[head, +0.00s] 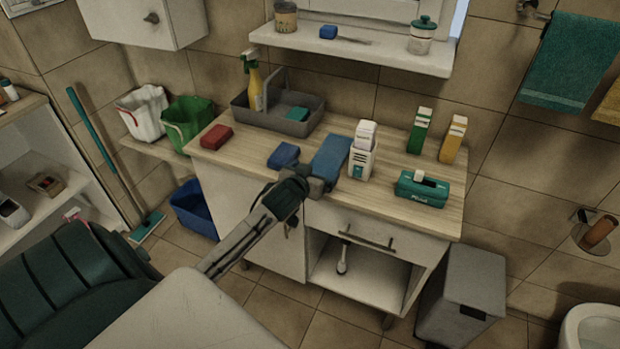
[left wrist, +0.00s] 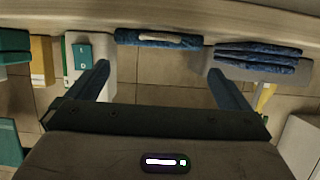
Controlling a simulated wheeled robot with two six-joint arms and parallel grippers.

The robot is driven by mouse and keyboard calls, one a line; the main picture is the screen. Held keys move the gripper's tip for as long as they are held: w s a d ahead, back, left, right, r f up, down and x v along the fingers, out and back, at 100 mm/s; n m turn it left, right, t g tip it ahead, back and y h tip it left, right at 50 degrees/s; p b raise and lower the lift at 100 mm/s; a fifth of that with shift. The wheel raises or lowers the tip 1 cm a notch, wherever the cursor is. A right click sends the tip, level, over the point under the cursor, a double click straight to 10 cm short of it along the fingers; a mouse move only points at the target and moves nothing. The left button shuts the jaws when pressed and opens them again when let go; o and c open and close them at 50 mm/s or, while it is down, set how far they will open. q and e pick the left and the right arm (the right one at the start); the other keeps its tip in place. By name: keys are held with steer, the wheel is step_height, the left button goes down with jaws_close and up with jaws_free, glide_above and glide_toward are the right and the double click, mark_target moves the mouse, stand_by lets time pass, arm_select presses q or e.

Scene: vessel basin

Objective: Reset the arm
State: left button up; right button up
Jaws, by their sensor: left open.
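My left gripper (head: 312,184) is at the counter's front edge, just in front of a flat blue item (head: 332,155). In the left wrist view my left gripper (left wrist: 157,69) has its two fingers wide apart with nothing between them. A folded blue cloth (head: 284,154) lies on the counter just left of the gripper; it also shows in the left wrist view (left wrist: 258,57). From the head view I cannot tell whether the gripper touches the blue item. My right gripper is not in view.
The wooden counter (head: 405,215) holds a white bottle (head: 363,155), a teal box (head: 422,190), green (head: 419,131) and yellow (head: 453,139) cartons, a red block (head: 216,136) and a grey caddy (head: 288,122). A grey bin (head: 462,290) stands right. Free floor shows below the counter's left side.

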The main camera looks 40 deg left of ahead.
arm_select(q)
steer(key=shift+v, duration=1.05)
steer(key=shift+s+r, duration=0.15)
steer(key=shift+s, duration=0.15)
